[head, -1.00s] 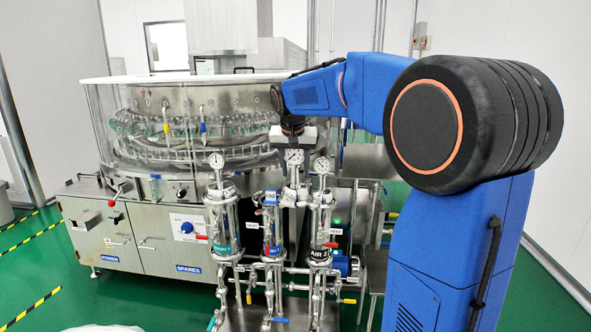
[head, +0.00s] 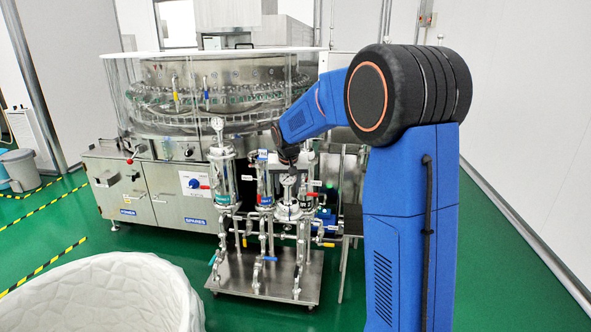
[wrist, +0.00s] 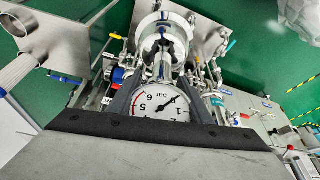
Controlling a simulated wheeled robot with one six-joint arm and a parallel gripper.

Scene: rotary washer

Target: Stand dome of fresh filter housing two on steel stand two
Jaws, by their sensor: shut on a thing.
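My gripper (head: 288,160) is shut on the dome with its round pressure gauge (head: 288,181). In the wrist view the gauge face (wrist: 165,103) sits between the fingers of my gripper (wrist: 160,90). The round, shiny dome (wrist: 160,32) hangs beyond it. In the head view the dome (head: 287,210) overlaps the right part of the piping skid; contact cannot be told. I cannot identify steel stand two for certain. A steel surface (wrist: 58,30) shows at the upper left of the wrist view.
The piping skid's base (head: 262,285) stands before the rotary washer (head: 160,190). Its left filter housing (head: 222,175) carries a gauge. A steel side table (head: 351,216) is at the right. A white quilted bin (head: 105,295) fills the lower left. Green floor is open around them.

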